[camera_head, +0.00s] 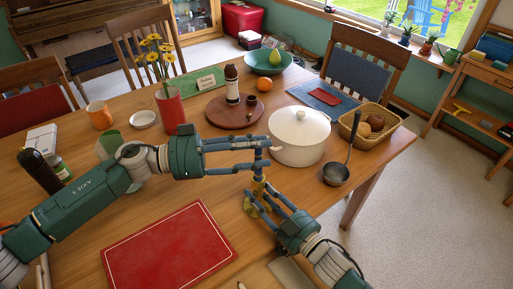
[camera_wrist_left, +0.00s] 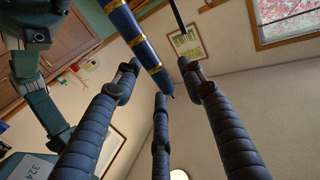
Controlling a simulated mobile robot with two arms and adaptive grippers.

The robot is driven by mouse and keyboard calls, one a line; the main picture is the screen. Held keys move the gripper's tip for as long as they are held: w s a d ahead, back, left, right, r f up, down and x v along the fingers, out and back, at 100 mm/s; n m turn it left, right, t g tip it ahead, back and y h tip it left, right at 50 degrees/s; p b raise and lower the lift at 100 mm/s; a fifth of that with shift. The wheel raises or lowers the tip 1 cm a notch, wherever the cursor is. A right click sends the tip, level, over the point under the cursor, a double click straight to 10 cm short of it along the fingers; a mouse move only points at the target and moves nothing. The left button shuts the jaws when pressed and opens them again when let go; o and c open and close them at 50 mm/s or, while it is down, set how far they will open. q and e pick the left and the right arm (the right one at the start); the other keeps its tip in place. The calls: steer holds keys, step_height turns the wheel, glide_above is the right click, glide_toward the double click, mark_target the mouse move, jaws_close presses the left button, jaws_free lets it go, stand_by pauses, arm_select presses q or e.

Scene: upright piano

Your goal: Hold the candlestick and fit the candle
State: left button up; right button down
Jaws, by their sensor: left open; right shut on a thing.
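The candle (camera_wrist_left: 139,42), blue with gold bands and a dark wick, shows in the left wrist view; its lower end is out of that view. In the head view the candle (camera_head: 258,168) stands upright above the brass candlestick (camera_head: 250,208), partly hidden by my fingers. How its foot sits in the socket is hidden. My left gripper (camera_head: 270,152) is open, its fingers around or close beside the candle. My right gripper (camera_head: 262,196) is shut on the candlestick near the table's right front edge and hides part of it.
A white lidded pot (camera_head: 299,137) stands close behind the grippers. A ladle (camera_head: 337,173) and a bread basket (camera_head: 368,126) are to the right. A red mat (camera_head: 168,248) lies bare in front. A red vase (camera_head: 171,108) and round board (camera_head: 234,113) stand behind my left arm.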

arm_select(q)
steer(key=s+a, duration=0.2)
steer(key=a, duration=1)
arm_select(e)
steer(key=c, duration=1.2)
jaws_free()
arm_select(q)
steer(key=shift+d, duration=0.1)
arm_select(e)
steer(key=shift+s, duration=0.1)
